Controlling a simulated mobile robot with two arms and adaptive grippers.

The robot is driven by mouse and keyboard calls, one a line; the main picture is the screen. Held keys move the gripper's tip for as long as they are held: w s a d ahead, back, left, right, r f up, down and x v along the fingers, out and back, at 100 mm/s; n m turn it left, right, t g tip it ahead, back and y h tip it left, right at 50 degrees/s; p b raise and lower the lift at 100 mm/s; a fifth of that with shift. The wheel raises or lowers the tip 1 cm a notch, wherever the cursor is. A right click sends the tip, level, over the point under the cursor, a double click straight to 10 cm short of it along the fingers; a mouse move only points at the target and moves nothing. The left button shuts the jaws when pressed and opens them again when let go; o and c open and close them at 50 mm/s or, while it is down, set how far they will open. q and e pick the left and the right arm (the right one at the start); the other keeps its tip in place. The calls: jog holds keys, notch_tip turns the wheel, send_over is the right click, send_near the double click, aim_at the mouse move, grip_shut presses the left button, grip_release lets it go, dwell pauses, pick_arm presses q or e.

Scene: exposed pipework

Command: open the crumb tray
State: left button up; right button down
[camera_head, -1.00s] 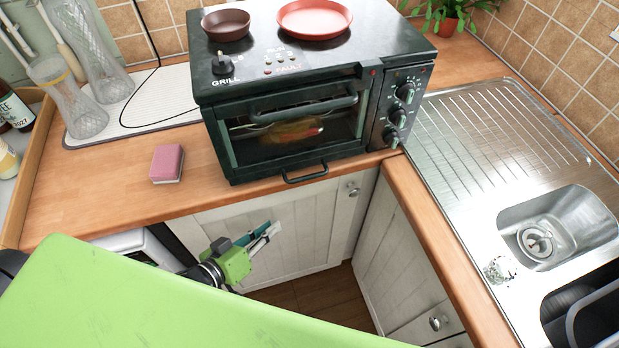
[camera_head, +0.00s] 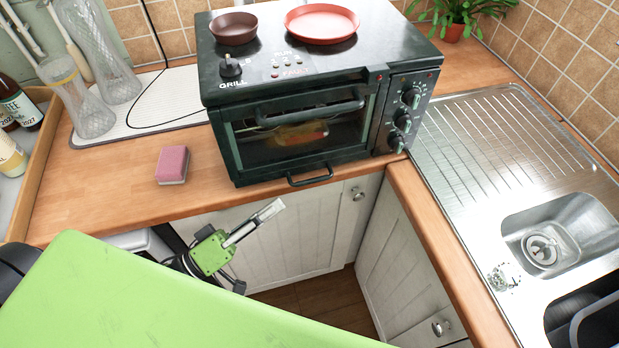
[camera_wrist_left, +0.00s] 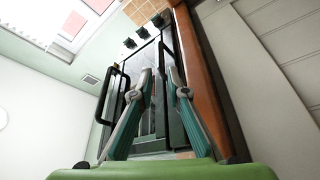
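The black mini oven (camera_head: 300,90) stands on the wooden counter with its door closed. The crumb tray handle (camera_head: 310,176), a short dark bar, juts from the oven's bottom front edge; the tray looks shut. My left gripper (camera_head: 268,212) is in front of the cabinet doors, below and left of this handle and apart from it. In the left wrist view my left gripper (camera_wrist_left: 161,78) has its fingers apart with nothing held, pointing toward the oven front (camera_wrist_left: 143,85). My right gripper is not in view.
The counter edge (camera_wrist_left: 198,70) runs close beside the left fingers in the wrist view. The oven door handle (camera_head: 310,108) sticks out above the crumb tray. A pink sponge (camera_head: 172,165) lies left of the oven. A metal sink (camera_head: 545,240) is at the right.

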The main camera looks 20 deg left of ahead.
aim_at(310, 180)
pick_arm(q)
jog(key=p+x, duration=0.1)
jog(key=x, duration=0.9)
jog(key=shift+p, duration=0.4)
jog(key=shift+c, duration=0.3)
grip_shut()
